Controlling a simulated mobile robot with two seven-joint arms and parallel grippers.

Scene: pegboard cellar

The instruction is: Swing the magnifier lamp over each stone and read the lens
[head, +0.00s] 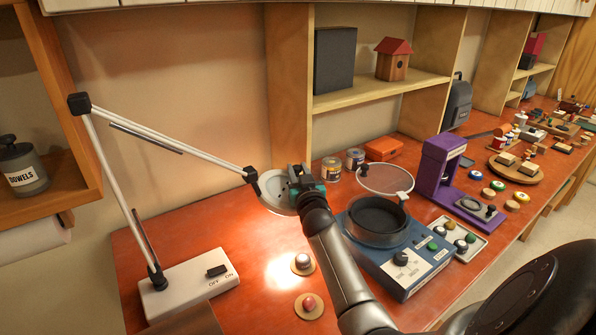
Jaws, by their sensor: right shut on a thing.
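The magnifier lamp has a white base (190,284) with an OFF/ON switch, a jointed white arm (165,140) and a round lamp head (277,193). My right gripper (301,178) is shut at the lamp head's right edge; its fingers hide part of the grip. A bright patch of light lies on the bench below. A greyish stone (303,260) on a round wooden disc sits at the right side of this patch. A pink stone (309,303) on another disc lies nearer to me. I cannot read anything in the lens. My left gripper is out of view.
A blue machine (408,262) with a dark round bowl and raised clear lid stands right of my right arm. Shelves line the wall. Orange bench surface is open left of the stones.

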